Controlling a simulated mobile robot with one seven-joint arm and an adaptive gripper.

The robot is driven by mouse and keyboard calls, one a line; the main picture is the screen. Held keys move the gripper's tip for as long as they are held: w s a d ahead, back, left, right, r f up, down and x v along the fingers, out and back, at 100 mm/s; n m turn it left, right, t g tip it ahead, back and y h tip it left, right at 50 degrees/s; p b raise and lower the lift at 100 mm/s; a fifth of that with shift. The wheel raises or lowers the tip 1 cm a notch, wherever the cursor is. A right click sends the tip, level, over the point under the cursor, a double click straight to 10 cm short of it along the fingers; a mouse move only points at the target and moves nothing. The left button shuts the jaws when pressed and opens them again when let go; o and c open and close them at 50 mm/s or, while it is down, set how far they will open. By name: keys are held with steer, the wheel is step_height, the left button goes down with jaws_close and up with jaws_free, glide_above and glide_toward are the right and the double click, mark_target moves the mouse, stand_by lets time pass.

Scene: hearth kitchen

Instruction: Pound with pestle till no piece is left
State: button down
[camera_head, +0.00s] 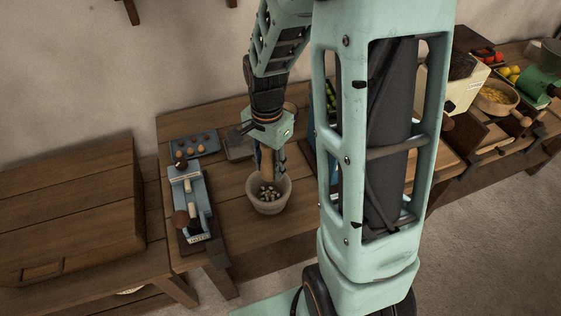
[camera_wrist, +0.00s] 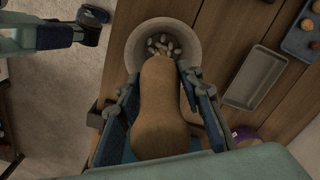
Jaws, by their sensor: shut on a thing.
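A pale stone mortar (camera_head: 268,205) stands on the wooden table near its front edge. Several small whitish pieces lie inside it. It also shows at the top of the wrist view (camera_wrist: 133,48), with the pieces (camera_wrist: 163,45) visible in the bowl. My gripper (camera_head: 268,168) is above the mortar and shut on a brown wooden pestle (camera_wrist: 162,105). In the head view the pestle (camera_head: 267,163) points down toward the bowl. Whether its tip touches the pieces cannot be told.
A blue-grey tray (camera_head: 194,146) with several round brown things sits behind left. A small empty tray (camera_head: 238,148) is beside it and shows in the wrist view (camera_wrist: 254,78). A blue device with a dark knob (camera_head: 190,202) is left of the mortar. My column hides the right part.

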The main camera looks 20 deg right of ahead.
mark_target(268, 175)
steer(key=shift+w+a+f, duration=0.1)
steer(key=shift+w+a, duration=0.1)
steer(key=shift+f+b, duration=2.45)
steer(key=shift+f, duration=0.55)
steer(key=shift+f+b, duration=1.35)
steer(key=shift+f, duration=0.25)
step_height(268, 175, up, 5)
steer(key=p, duration=0.4)
steer(key=shift+f, duration=0.15)
steer(key=shift+f+b, duration=0.75)
steer(key=shift+b, duration=0.05)
